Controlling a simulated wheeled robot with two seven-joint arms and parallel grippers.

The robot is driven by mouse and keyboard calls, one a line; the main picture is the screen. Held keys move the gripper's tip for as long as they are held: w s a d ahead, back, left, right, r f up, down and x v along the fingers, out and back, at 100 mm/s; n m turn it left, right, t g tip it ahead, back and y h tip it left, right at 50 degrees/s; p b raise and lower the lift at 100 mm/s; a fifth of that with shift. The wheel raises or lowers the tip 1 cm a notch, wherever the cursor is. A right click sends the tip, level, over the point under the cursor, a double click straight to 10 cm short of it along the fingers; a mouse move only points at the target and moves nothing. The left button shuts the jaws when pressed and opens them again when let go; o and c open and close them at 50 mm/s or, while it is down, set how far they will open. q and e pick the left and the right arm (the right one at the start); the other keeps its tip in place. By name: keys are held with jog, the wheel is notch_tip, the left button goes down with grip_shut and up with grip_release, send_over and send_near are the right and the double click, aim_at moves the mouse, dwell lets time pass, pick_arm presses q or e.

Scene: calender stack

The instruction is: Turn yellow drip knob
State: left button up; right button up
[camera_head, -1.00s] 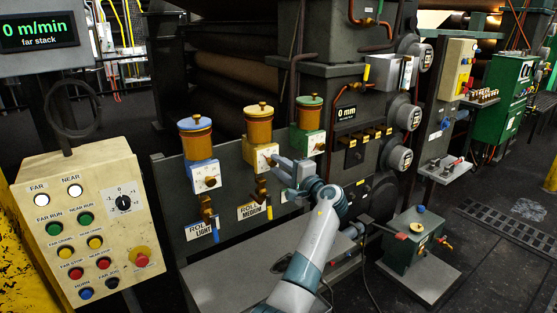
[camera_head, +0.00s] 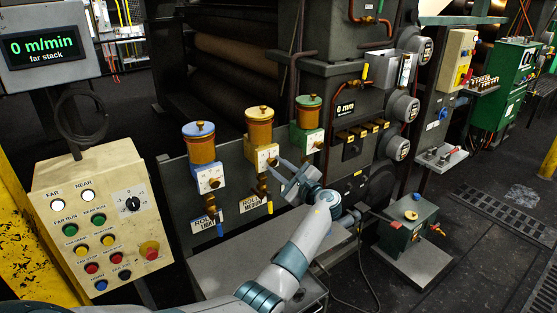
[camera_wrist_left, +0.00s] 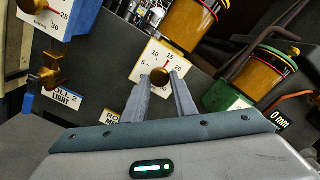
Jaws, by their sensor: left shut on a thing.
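The yellow oiler has an amber reservoir (camera_head: 259,130) with a yellow lid and a pale yellow dial face (camera_head: 262,151). Its round brass drip knob (camera_wrist_left: 159,76) sits on the dial face, which shows a numbered scale and red mark in the left wrist view. My left gripper (camera_wrist_left: 161,82) reaches the yellow oiler from the front right, its fingers on both sides of the knob and closed on it. In the head view the left gripper (camera_head: 278,168) partly hides the knob area. My right gripper is not in view.
A blue-lidded oiler (camera_head: 202,150) stands left of the yellow one and a green-lidded oiler (camera_head: 308,120) to its right. A grey ledge (camera_head: 225,262) runs below. A button panel (camera_head: 105,225) is at left, and a green box (camera_head: 408,225) at right.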

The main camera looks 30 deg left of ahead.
pick_arm(q)
jog(key=m+p, duration=0.8)
jog(key=shift+a+r, duration=0.1)
jog(key=shift+r, duration=0.2)
jog(key=m+p, duration=0.3)
jog(key=m, duration=0.1)
jog(key=shift+s+f+m+p, duration=0.1)
jog(key=shift+m+p, duration=0.25)
jog(key=shift+m, duration=0.05)
jog(key=shift+f+m+p, duration=0.1)
jog(key=shift+m+p, duration=0.35)
jog(key=shift+m, duration=0.35)
jog(key=shift+s+f+m+p, duration=0.1)
jog(key=shift+m+p, duration=0.25)
jog(key=shift+m, duration=0.85)
jog(key=o, duration=1)
jog(key=b+v, duration=0.4)
jog(key=v, duration=1.3)
jog(key=shift+d, duration=0.2)
